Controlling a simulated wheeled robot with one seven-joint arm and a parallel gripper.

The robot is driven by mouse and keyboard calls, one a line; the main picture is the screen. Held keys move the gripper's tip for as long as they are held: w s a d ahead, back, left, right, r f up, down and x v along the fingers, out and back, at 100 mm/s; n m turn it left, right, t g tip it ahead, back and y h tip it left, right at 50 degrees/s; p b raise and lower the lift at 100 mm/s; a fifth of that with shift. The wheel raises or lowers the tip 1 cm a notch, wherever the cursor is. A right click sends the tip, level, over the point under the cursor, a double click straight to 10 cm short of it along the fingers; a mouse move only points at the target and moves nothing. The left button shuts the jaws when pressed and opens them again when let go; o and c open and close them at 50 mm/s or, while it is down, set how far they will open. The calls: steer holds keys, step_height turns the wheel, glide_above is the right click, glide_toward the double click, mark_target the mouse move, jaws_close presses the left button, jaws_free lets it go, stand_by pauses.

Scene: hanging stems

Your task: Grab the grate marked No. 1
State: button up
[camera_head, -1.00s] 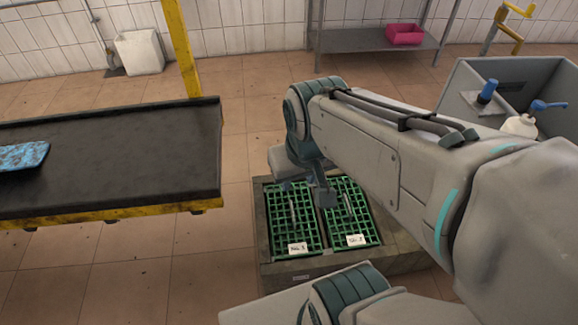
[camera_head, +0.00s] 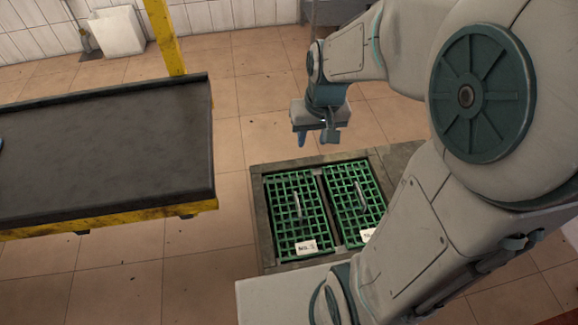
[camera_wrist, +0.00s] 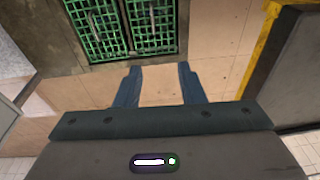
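Two green grates lie side by side in a stone-like frame (camera_head: 258,222) on the floor: a left grate (camera_head: 283,217) and a right grate (camera_head: 372,187). Each has a pale handle. The left grate's tag looks like No. 3; the right tag is partly hidden by my arm and unreadable. I cannot make out a No. 1. In the wrist view, both grates (camera_wrist: 92,28) (camera_wrist: 165,45) show at the top, without readable tags. My gripper (camera_head: 316,138) hangs beyond the frame's far edge, over tiles, apart from the grates. Its blue fingers (camera_wrist: 160,88) are spread and empty.
A black-topped table (camera_head: 100,140) with yellow edging and a yellow post (camera_head: 163,35) stands left of the grates. A white bin (camera_head: 118,32) is by the tiled wall. Tiled floor between table and frame is clear. My arm covers the right side.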

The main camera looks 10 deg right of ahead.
steer(key=w+f+b, duration=0.3)
steer(key=f+b, duration=0.1)
steer(key=f, duration=0.4)
steer(key=w+f+g+b, duration=0.1)
steer(key=w+f+b, duration=0.25)
steer(key=f, duration=0.45)
steer(key=w+f+b, duration=0.2)
steer(key=f+b, duration=0.2)
steer(key=f, duration=0.4)
steer(key=b, duration=0.9)
glide_above(298, 204)
steer(key=shift+g+h, duration=0.3)
steer(key=shift+g, duration=0.1)
step_height(298, 204, down, 24)
steer(key=shift+s+d+r, duration=0.1)
steer(key=shift+s+r, duration=0.05)
steer(key=shift+f+b, duration=1.6)
steer(key=shift+f, duration=1.3)
steer(key=shift+r, duration=0.1)
steer(key=shift+c, duration=0.4)
jaws_close()
steer(key=shift+w+r, duration=0.1)
steer(key=shift+w, duration=0.1)
